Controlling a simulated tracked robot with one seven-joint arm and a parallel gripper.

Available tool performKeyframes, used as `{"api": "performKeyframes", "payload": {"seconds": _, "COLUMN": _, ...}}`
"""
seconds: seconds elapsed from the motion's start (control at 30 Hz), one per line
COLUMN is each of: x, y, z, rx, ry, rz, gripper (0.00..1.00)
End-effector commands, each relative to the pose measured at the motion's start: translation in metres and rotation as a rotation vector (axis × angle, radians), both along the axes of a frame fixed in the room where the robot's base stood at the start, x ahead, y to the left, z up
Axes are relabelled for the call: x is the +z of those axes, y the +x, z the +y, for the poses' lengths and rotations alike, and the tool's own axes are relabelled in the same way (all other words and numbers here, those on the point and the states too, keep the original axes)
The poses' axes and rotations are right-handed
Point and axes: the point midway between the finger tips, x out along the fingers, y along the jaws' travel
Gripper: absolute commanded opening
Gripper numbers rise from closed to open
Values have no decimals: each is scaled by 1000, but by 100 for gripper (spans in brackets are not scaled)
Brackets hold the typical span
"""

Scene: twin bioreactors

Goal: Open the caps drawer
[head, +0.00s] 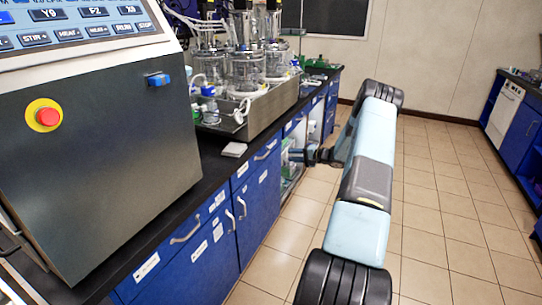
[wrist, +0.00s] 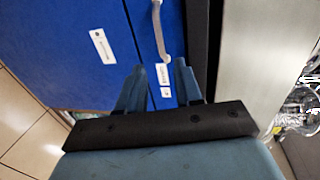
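My gripper (head: 298,155) is beside the blue cabinet fronts below the bench, with my arm reaching forward on the right. In the wrist view my gripper (wrist: 160,66) is open, its two fingers apart and pointing at a blue drawer front (wrist: 142,20). A pale bar handle (wrist: 158,32) on that front has its near end between or just beyond the fingertips; I cannot tell whether they touch. A white label (wrist: 163,80) shows between the fingers, too small to read. The drawer front looks shut. I cannot tell from the labels which drawer is the caps drawer.
The black bench top (head: 226,163) carries glass bioreactor vessels (head: 246,62) in a metal tray (head: 270,108). A grey control unit with a red button (head: 47,116) stands at the left. Open shelves (head: 290,160) lie near my gripper. The tiled floor (head: 440,210) is clear.

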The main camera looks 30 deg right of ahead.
Motion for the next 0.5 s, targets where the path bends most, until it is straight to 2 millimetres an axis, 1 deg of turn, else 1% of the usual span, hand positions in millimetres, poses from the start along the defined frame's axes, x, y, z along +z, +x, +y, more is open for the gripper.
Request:
{"api": "performKeyframes", "payload": {"seconds": 0.07, "x": -4, "y": 1, "z": -2, "rx": -9, "ry": 6, "rz": -4, "gripper": 35}}
{"api": "performKeyframes", "payload": {"seconds": 0.17, "x": -6, "y": 7, "z": 1, "rx": -11, "ry": 6, "rz": -5, "gripper": 35}}
{"api": "performKeyframes", "payload": {"seconds": 0.27, "x": -8, "y": 16, "z": 9, "rx": -8, "ry": 6, "rz": -5, "gripper": 35}}
{"api": "performKeyframes", "payload": {"seconds": 0.5, "x": -17, "y": 48, "z": 35, "rx": -7, "ry": 6, "rz": -5, "gripper": 35}}
